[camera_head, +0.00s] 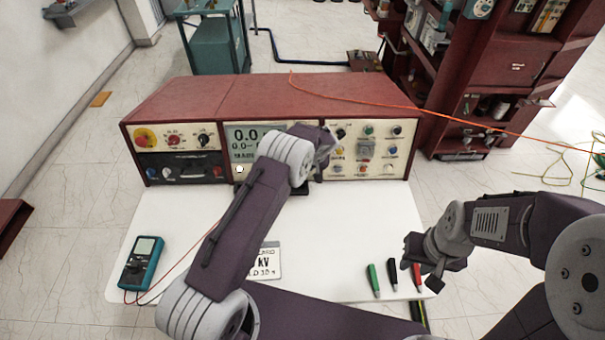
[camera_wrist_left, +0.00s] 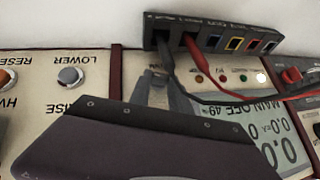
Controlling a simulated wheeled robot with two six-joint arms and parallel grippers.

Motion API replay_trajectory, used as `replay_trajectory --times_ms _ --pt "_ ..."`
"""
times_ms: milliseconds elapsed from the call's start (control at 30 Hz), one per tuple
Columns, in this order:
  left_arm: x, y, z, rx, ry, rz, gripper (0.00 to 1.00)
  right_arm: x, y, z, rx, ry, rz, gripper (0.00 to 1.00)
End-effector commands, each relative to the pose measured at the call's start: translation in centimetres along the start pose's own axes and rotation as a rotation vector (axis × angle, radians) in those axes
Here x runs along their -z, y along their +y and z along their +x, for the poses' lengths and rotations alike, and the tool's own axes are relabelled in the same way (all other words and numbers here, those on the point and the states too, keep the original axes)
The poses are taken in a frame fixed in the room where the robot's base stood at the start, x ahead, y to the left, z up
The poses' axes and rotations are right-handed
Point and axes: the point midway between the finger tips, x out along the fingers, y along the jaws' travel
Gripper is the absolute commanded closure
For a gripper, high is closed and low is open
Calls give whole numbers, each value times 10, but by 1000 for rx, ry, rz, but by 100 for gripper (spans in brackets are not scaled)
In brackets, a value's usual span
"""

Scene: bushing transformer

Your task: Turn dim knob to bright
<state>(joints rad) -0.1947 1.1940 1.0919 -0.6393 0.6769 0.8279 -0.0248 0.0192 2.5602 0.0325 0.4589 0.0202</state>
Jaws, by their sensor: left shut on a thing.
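The console (camera_head: 255,97) stands at the back of the white table, its control panel facing me. My left gripper (camera_head: 322,160) is at the panel, just right of the display; it also shows in the left wrist view (camera_wrist_left: 158,82). Its grey fingers are shut on the dim knob, which they and the gripper body hide; its setting cannot be read. In that upside-down view, the display (camera_wrist_left: 265,120) is partly covered by my gripper. My right gripper (camera_head: 426,263) is open and empty, above the table's right edge.
A terminal strip (camera_wrist_left: 215,38) with black and red leads lies close to my left fingers. An orange cable crosses the console top.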

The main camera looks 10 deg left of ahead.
Motion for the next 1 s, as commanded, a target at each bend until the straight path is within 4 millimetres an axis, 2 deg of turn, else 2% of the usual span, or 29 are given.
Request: replay_trajectory --times_ms 33,333,600,1000 --pt "-3 5 8 24 2 20 100 -2 0 17 0 0 0 66" --pt "-3 6 4 157 -2 119 100 -4 1 45 0 0 0 66" --pt "-2 6 2 207 -4 156 100 -5 1 53 0 1 0 66" --pt "-2 5 1 216 -6 163 100 -5 1 53 0 1 0 66"
